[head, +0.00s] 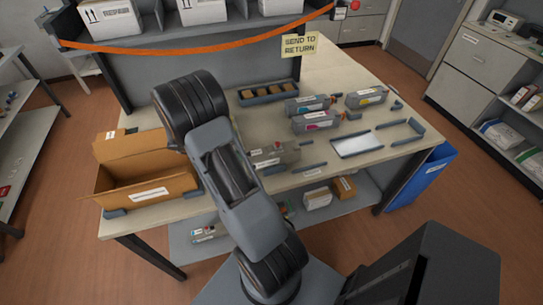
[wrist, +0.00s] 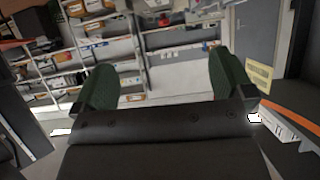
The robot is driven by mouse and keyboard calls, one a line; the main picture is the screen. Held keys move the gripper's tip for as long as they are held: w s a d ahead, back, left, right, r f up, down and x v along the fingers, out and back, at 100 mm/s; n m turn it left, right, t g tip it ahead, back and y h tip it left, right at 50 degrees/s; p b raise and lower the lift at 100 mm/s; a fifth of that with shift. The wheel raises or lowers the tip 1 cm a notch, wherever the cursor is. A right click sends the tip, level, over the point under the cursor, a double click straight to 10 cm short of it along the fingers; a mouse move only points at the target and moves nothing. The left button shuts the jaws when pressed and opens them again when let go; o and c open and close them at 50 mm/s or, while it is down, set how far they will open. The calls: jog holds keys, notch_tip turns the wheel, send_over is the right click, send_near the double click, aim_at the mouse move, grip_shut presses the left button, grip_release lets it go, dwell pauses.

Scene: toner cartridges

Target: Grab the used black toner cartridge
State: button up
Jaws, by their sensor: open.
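A grey toner cartridge (head: 275,154) lies on the workbench (head: 225,205) beside my arm, which hides its left part. Its label colour is too small to read, so I cannot tell if it is the used black one. Grey cartridges with a blue label (head: 305,105), a magenta label (head: 315,122) and a yellow label (head: 367,98) lie further right. My gripper (wrist: 164,78) shows in the wrist view with its two green-padded fingers wide apart and nothing between them. It faces shelves across the room, with no cartridge near. In the head view my arm hides it.
An open cardboard box (head: 147,190) stands at the bench's left end. A silvery plate (head: 357,146) lies at right. A blue bin (head: 423,177) stands beside the bench.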

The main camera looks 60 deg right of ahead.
jog(key=p, duration=0.1)
send_near(273, 151)
jog(key=d, duration=0.1)
jog(key=s+f, duration=0.1)
jog(key=d, duration=0.1)
jog(key=shift+s+d+f+g, duration=0.3)
jog(key=shift+d, duration=0.05)
jog(key=shift+p+x, duration=0.45)
jog(key=shift+x, duration=1.75)
jog(key=shift+w+a+f, duration=0.1)
jog(key=shift+f, duration=0.05)
jog(key=shift+c, duration=0.2)
jog(key=c, duration=1.2)
